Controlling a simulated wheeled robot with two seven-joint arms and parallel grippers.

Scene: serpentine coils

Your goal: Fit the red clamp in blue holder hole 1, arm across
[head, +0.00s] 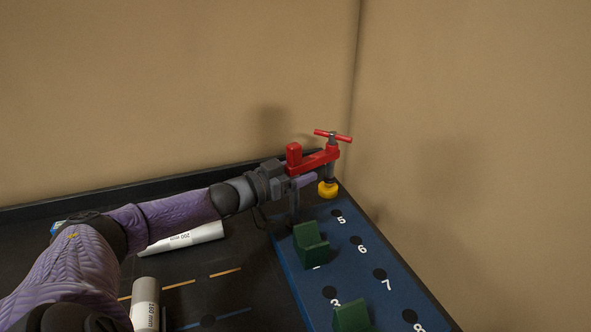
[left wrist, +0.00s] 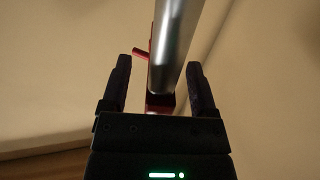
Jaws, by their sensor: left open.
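The red clamp (head: 317,160) stands upright at the far end of the blue holder (head: 345,270), its arm reaching right to a screw with a red T-handle and a yellow foot (head: 328,189). Its grey post (head: 294,207) runs down toward the holder's far left corner. The post's foot and hole 1 cannot be made out, so I cannot tell how it is seated. My left gripper (head: 296,183) is open around the post, below the red arm. In the left wrist view the metal post (left wrist: 173,50) passes between the two spread fingers. My right gripper is not in view.
Green blocks (head: 311,245) and (head: 351,317) stand on the holder's left row. Holes 5 (head: 337,213), 6, 7 and 8 on the right row are empty. White cylinders (head: 185,238) and (head: 146,302) lie on the dark table. Beige walls stand close behind and to the right.

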